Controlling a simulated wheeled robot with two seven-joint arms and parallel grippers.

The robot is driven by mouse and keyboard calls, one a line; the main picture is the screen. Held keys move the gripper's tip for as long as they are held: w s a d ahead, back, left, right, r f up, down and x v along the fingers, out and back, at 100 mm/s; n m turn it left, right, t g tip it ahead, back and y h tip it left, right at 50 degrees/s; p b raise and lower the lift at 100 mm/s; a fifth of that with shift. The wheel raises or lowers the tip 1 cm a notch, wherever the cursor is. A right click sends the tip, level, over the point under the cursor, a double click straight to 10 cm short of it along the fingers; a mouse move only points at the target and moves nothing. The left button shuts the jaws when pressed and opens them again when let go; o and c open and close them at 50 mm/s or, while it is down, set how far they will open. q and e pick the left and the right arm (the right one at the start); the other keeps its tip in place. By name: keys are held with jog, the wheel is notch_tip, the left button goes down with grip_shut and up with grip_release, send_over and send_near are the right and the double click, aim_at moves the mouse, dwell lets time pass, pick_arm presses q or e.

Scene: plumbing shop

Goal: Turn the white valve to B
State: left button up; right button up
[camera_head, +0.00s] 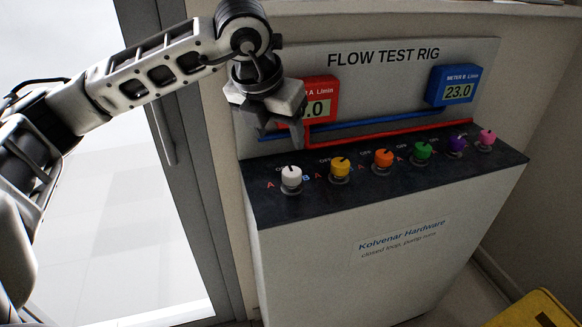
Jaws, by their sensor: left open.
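The white valve (291,178) is a small knob at the left end of a row on the rig's black top panel. A dark pointer mark shows on its top, pointing up and away from me, roughly toward the OFF label. A red A is printed to its left and a blue B to its right. My left gripper (282,128) hangs above and behind the white valve, pointing down, open and apart from it. It partly covers the red meter A (320,90). My right gripper is out of view.
To the right stand the yellow (340,167), orange (383,159), green (422,150), purple (457,145) and pink (486,138) valves. Blue and red pipes run behind them. Blue meter B (455,86) reads 23.0. A yellow object (540,308) is at lower right.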

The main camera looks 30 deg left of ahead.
aim_at(292, 172)
pick_arm(q)
jog(key=p+x, duration=0.1)
jog(key=x, duration=1.1)
jog(key=shift+w+f, duration=0.15)
jog(key=shift+f, duration=0.1)
jog(key=c, duration=1)
